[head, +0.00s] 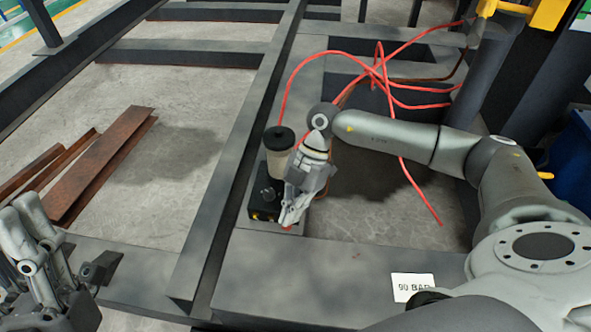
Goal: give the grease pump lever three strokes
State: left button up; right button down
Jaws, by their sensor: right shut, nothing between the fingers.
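The grease pump is a small black block (264,198) with a cream, dark-capped reservoir (279,155), standing on a grey steel beam. My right gripper (291,217) points down over the pump's right front side. It is shut, with nothing held between its fingers. A bit of red shows at its fingertips; I cannot tell whether they touch it. The lever cannot be made out, and the gripper hides part of the pump. My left gripper (75,285) is at the lower left, away from the pump and partly cut off; its finger opening is unclear.
Red hoses (385,72) loop behind the pump and my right arm. A white card reading "90 BAR" (412,287) lies on the front beam (300,278). Rusty steel angles (95,170) lie at left. Steel beams frame the concrete floor. A blue bin (575,160) stands at right.

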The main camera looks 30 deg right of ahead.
jog(key=r+p, duration=0.1)
jog(key=w+d+r+p, duration=0.1)
jog(key=shift+w+r, duration=0.2)
jog(key=shift+r, duration=0.2)
pick_arm(q)
jog(key=w+f+g+y+p, duration=0.1)
jog(key=w+f+g+y, duration=0.1)
jog(key=w+f+g, duration=0.5)
jog(key=w+f+g+y+p, duration=0.25)
jog(key=f+g, duration=0.25)
jog(key=f, duration=0.4)
pick_arm(e)
jog(key=r, duration=0.1)
jog(key=w+d+r+b, duration=0.1)
jog(key=shift+w+r, duration=0.2)
jog(key=shift+r, duration=0.15)
pick_arm(q)
jog(key=s+a+f+n+g+y+p, duration=0.1)
jog(key=s+a+f+g+y+p, duration=0.2)
jog(key=s+f+g, duration=0.9)
notch_tip(320, 180, down, 3)
jog(key=shift+s+a+f+p, duration=0.2)
jog(key=shift+s+a+p, duration=0.5)
jog(key=shift+a, duration=0.5)
pick_arm(e)
notch_tip(320, 180, up, 6)
jog(key=w+d, duration=0.2)
jog(key=w, duration=0.1)
jog(key=shift+f, duration=0.25)
